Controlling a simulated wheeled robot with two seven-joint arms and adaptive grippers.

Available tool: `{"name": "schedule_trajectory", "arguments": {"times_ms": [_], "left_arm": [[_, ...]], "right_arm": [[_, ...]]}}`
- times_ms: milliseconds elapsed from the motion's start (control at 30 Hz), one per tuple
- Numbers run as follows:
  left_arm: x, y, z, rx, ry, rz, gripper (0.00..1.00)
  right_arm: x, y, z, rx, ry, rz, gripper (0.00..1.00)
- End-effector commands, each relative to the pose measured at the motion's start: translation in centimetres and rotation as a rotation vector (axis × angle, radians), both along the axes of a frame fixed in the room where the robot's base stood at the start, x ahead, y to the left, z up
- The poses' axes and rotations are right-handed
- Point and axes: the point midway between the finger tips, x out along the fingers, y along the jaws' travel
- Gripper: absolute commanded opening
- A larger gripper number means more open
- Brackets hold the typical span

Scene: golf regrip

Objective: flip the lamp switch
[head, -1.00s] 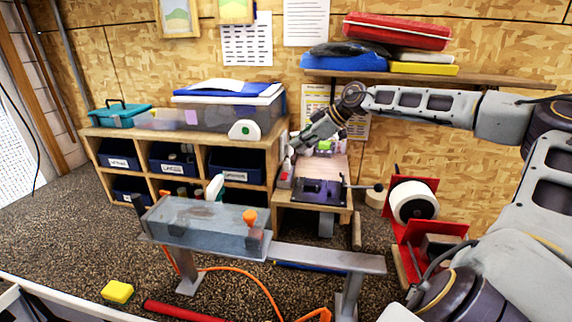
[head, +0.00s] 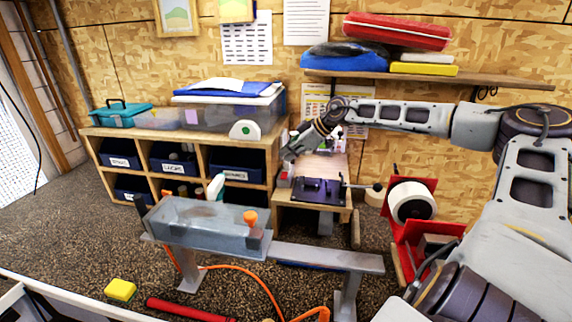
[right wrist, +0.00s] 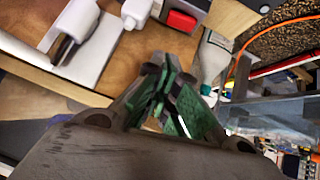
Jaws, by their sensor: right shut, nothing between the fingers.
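The lamp switch appears to be the small grey box with a red rocker (right wrist: 182,19) at the top of the right wrist view. In the head view the red part shows small on the wooden stand (head: 285,168). Its on or off position cannot be told. My right gripper (head: 287,154) is shut and empty, angled down just above the switch area. In the right wrist view its green-padded fingers (right wrist: 163,92) are together, apart from the red rocker in the picture. No lamp can be clearly made out. My left gripper is not in view.
A white bottle (right wrist: 213,62) stands close beside the fingers in the right wrist view. A dark plate fixture (head: 318,190) lies on the stand. A cubby shelf (head: 200,134) with blue bins is to the left. A grey metal beam (head: 325,257) crosses in front.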

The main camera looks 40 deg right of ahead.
Motion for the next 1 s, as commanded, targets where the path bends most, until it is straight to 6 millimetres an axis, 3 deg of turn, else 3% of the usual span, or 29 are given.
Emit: {"name": "schedule_trajectory", "arguments": {"times_ms": [400, 700, 1000], "left_arm": [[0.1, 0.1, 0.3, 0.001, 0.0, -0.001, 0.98], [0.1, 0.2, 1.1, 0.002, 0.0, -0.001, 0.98], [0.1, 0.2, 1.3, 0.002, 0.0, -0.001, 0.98]], "right_arm": [[0.9, 0.5, -1.1, 0.001, 0.001, -0.001, 0.0], [1.2, 0.2, -3.8, 0.002, 0.0, -0.001, 0.0], [1.3, 0.0, -4.9, 0.0, 0.0, -0.001, 0.0]]}}
